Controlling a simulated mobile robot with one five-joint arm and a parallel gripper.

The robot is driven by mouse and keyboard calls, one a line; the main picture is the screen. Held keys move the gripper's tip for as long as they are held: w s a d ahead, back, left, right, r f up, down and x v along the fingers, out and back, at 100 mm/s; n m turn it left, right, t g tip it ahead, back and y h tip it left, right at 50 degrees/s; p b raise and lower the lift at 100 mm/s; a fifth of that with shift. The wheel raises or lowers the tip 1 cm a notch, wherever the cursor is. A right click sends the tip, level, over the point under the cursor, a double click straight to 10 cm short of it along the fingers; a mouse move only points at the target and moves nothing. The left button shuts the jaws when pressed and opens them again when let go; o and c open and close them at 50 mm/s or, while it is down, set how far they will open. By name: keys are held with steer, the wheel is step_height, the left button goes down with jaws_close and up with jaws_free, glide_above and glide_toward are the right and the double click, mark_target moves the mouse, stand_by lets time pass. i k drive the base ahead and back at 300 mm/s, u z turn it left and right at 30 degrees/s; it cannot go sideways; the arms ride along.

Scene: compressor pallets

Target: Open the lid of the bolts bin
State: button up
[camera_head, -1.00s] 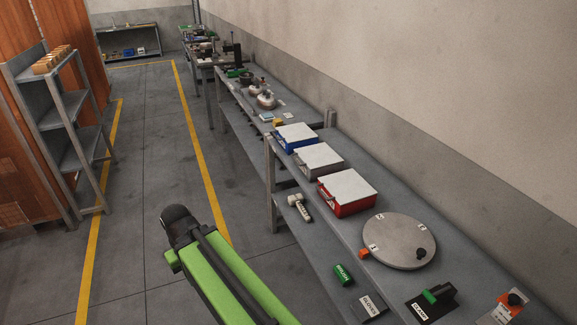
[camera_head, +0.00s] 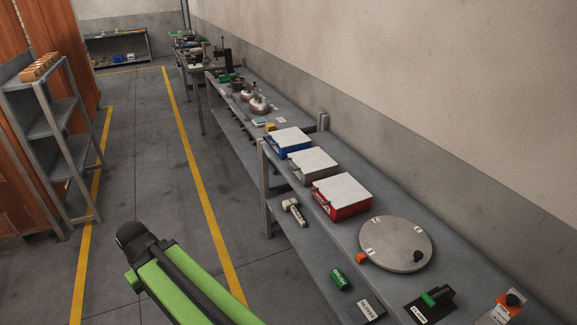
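Three lidded bins stand in a row on the bench at the right of the head view. They are a blue bin (camera_head: 296,151), a grey bin (camera_head: 324,176) and a red bin (camera_head: 350,211). Each has a flat whitish lid that lies shut on top. I cannot read any label that tells which one is the bolts bin. My green and black arm shows at the lower left, over the floor and apart from the bins. My gripper's fingers are not visible, so its state does not show.
A round grey turntable (camera_head: 397,262) lies in front of the red bin. A green clamp fixture (camera_head: 430,300) and an orange-topped item (camera_head: 508,304) are nearby. A lower shelf holds a green cylinder (camera_head: 340,279). A shelf rack (camera_head: 52,140) stands left; the aisle floor is clear.

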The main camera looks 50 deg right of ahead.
mark_target(309, 160)
steer(key=i, duration=0.85)
steer(key=u, duration=0.05)
